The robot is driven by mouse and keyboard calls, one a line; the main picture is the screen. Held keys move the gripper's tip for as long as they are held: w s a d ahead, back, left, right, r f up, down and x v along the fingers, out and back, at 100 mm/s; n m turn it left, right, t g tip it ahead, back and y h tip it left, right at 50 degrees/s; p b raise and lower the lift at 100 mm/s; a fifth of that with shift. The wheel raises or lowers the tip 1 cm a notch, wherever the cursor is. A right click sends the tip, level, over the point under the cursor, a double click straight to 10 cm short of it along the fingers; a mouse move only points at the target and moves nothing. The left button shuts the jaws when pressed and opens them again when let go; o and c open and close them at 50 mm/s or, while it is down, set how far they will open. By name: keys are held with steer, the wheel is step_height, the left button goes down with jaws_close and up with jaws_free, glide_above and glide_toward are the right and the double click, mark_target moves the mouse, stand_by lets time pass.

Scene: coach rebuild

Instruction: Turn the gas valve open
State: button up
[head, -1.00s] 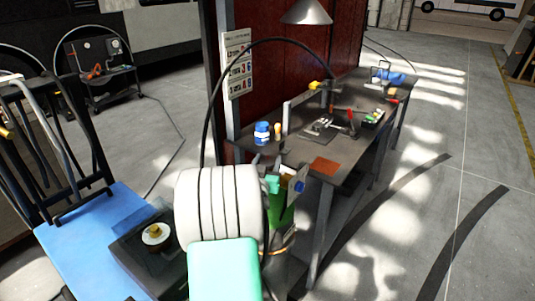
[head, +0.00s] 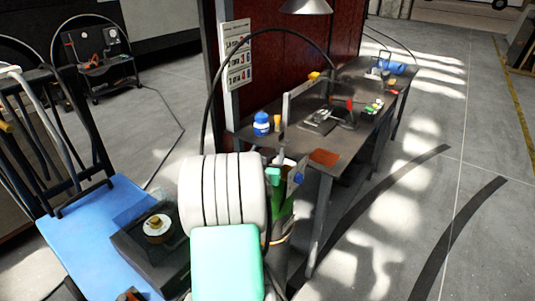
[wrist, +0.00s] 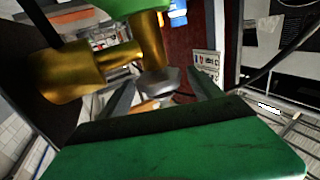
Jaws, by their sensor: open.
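In the wrist view a brass valve body (wrist: 110,65) fills the upper left, under a green rounded surface (wrist: 135,7). A grey faceted knob (wrist: 158,80) sits at its end. My gripper (wrist: 161,88) is open, its two fingers on either side of the knob in the picture. Whether they touch it, I cannot tell. In the head view a green gas cylinder (head: 285,208) stands behind my arm at the near end of the bench. Its valve is mostly hidden there by my arm and small parts around it.
A dark workbench (head: 345,152) with tools, a blue-lidded jar (head: 262,124) and an orange-brown pad (head: 324,157) stands just beyond. A blue trolley (head: 90,235) is close on the left. A black hose arches over the bench. The floor at right is clear.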

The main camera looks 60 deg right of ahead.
steer(key=b+v, duration=0.2)
steer(key=v, duration=0.5)
steer(key=shift+a, duration=0.25)
steer(key=shift+s, duration=0.15)
